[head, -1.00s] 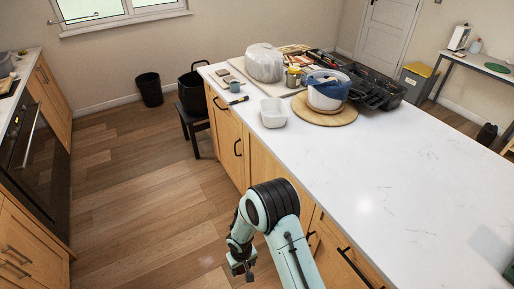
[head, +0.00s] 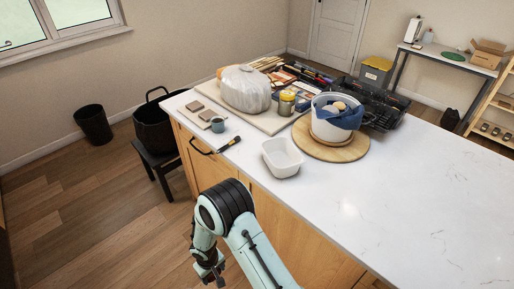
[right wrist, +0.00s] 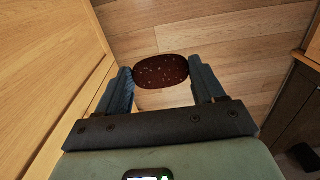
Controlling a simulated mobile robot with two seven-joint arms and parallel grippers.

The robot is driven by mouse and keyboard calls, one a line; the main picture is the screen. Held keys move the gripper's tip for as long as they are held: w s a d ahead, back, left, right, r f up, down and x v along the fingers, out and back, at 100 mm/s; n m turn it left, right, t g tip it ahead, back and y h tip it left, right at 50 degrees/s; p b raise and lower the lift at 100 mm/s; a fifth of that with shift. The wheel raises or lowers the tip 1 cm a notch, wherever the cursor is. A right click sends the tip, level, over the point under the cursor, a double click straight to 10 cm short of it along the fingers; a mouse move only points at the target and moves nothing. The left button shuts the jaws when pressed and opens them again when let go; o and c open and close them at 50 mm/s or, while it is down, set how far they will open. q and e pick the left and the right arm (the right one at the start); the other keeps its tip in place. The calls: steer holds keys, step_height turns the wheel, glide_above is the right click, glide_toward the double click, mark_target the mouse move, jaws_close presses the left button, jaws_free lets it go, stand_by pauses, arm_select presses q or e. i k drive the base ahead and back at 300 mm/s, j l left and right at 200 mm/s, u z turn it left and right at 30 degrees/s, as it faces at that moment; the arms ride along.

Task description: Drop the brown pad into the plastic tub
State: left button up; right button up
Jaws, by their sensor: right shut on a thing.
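The plastic tub (head: 281,168) is a white, open, rounded container on the white counter, near its left edge in the head view. It looks empty. My right gripper (head: 212,274) hangs low over the floor beside the cabinet fronts, below the counter top and nearer to me than the tub. In the right wrist view the right gripper (right wrist: 162,80) is shut on the brown pad (right wrist: 160,70), a dark reddish-brown, speckled oval held between the two fingertips. The pad cannot be made out in the head view. My left gripper is not in view.
A white pot with a blue cloth (head: 337,119) stands on a round wooden board (head: 346,151) right of the tub. The counter's right side is clear.

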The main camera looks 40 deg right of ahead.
mark_target(275, 163)
steer(key=i+l, duration=0.1)
steer(key=i, duration=1.25)
steer(key=i+u, duration=0.15)
steer(key=u, duration=9.9)
